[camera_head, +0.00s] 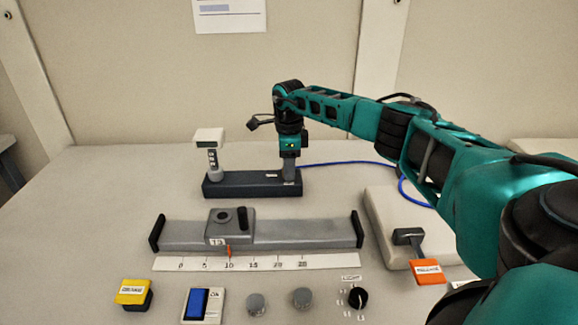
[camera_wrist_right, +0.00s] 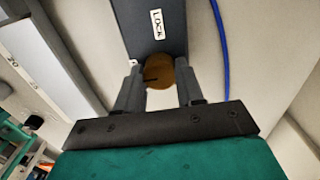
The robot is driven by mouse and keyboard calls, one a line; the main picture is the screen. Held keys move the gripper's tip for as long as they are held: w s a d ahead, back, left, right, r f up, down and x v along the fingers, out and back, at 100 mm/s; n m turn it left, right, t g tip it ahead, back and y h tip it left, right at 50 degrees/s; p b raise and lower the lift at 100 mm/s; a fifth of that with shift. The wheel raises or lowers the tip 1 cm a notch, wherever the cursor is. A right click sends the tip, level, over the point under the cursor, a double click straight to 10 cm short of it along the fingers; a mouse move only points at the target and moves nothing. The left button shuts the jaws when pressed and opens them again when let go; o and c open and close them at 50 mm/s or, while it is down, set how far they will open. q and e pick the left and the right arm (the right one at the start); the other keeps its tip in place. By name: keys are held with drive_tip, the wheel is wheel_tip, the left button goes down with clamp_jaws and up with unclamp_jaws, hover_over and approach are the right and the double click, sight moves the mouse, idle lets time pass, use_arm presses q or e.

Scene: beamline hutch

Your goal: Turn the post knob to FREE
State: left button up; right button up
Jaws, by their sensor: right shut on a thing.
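The post knob (camera_wrist_right: 158,70) is a round brass-brown disc with a dark mark, seen in the right wrist view on the dark base (camera_wrist_right: 125,28) beside a LOCK label (camera_wrist_right: 158,24). My right gripper (camera_wrist_right: 155,85) is shut on the knob, one finger on each side. In the head view my right gripper (camera_head: 289,172) points down onto the right end of the dark base (camera_head: 235,188) and hides the knob. A white-headed post (camera_head: 210,152) stands upright at the base's left end. My left gripper is not in view.
A grey rail with a sliding carriage (camera_head: 230,228) and a scale strip (camera_head: 330,261) lie in front. A yellow button (camera_head: 132,292), a blue switch (camera_head: 196,303), grey knobs and a black dial (camera_head: 356,298) line the front. An orange-tagged lever (camera_head: 428,270) stands right. A blue cable (camera_head: 345,163) runs behind.

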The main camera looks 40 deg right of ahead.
drive_tip(key=shift+r, duration=0.1)
drive_tip(key=o, duration=1)
drive_tip(key=shift+o, duration=0.2)
wheel_tip(320, 180, up, 13)
drive_tip(key=shift+p, duration=0.45)
